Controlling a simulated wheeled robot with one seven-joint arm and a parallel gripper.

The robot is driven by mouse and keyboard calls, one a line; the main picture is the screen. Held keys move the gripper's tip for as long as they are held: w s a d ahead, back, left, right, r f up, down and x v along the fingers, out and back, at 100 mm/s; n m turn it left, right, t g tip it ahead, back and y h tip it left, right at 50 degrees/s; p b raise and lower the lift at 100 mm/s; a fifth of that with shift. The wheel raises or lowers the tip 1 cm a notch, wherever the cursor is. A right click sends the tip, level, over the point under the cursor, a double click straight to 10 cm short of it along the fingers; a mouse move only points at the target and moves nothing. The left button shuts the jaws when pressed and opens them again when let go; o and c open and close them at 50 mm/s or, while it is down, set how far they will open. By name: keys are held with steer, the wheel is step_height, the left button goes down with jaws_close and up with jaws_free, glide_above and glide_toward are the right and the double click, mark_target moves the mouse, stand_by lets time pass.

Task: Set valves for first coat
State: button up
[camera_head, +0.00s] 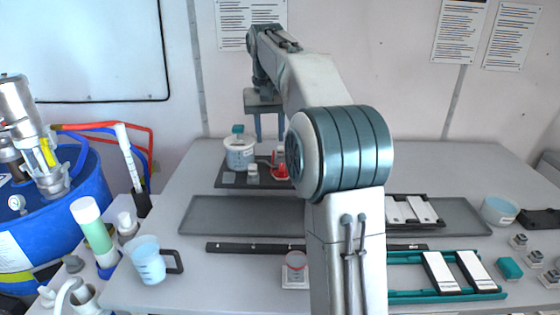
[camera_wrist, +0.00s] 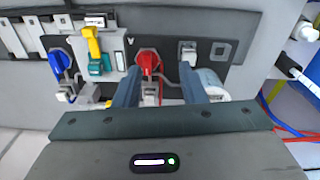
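My gripper (camera_head: 269,138) points down over the back of the bench, above a dark panel (camera_head: 228,181). In the wrist view my gripper (camera_wrist: 160,72) is open, with two dark fingers apart and nothing held. A red valve handle (camera_wrist: 149,64) shows between the fingers, nearer the left one; I cannot tell whether they touch it. The red handle also shows in the head view (camera_head: 281,161), under the gripper. A blue valve handle (camera_wrist: 60,63) is to the left in the wrist view, beside a yellow handle (camera_wrist: 92,40) with a teal part below. My arm hides the panel's right part in the head view.
A clear cup (camera_head: 240,155) stands on the panel's left side. A grey tray (camera_head: 220,216) lies in front.

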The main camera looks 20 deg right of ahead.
steer(key=m, duration=0.1)
glide_above(282, 168)
steer(key=shift+g, duration=0.3)
step_height(282, 168, down, 13)
steer(key=shift+r+b, duration=0.1)
steer(key=shift+b, duration=1.1)
jaws_close()
